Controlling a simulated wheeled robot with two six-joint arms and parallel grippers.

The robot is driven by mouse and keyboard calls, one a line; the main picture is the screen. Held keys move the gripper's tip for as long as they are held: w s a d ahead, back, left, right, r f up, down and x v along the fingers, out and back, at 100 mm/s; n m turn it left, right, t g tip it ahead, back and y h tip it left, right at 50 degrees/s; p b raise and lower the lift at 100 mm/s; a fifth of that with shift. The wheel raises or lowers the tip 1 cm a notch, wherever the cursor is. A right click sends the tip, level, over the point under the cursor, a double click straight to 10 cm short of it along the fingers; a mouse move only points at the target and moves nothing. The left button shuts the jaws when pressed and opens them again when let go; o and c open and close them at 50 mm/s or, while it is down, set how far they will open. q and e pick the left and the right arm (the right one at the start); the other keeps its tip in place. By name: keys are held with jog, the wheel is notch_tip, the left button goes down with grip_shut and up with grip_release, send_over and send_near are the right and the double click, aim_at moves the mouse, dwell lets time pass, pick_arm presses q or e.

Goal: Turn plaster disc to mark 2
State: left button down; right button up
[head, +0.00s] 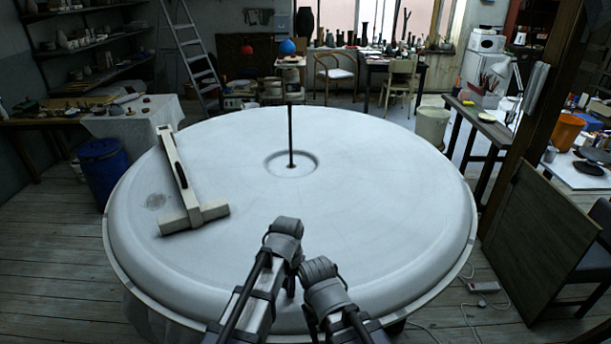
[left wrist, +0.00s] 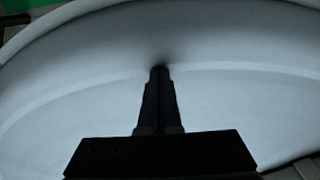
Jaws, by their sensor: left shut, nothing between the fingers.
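The large white plaster disc (head: 350,200) fills the middle of the head view, with a raised rounded rim. A thin dark rod (head: 290,135) stands upright in its central ring-shaped hollow. A grey smudge (head: 156,201) and faint lines show on its face; I can read no numbered mark. My left gripper (left wrist: 160,70) is shut and empty, its fingertips at or just above the disc near the rim; I cannot tell if they touch. In the head view its arm reaches over the near rim. My right wrist is beside it; the right fingers are hidden.
A pale T-shaped wooden piece (head: 193,213) lies on the disc's left side. A blue barrel (head: 104,170) stands left of the disc. A wooden post and leaning board (head: 540,225) stand to the right. A power strip (head: 484,287) lies on the floor. The disc's right half is clear.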

pick_arm(q)
jog(key=shift+d+f, duration=0.1)
jog(key=shift+d, duration=1.8)
pick_arm(e)
jog(key=shift+f, duration=0.1)
pick_arm(q)
jog(key=shift+s+d, duration=0.1)
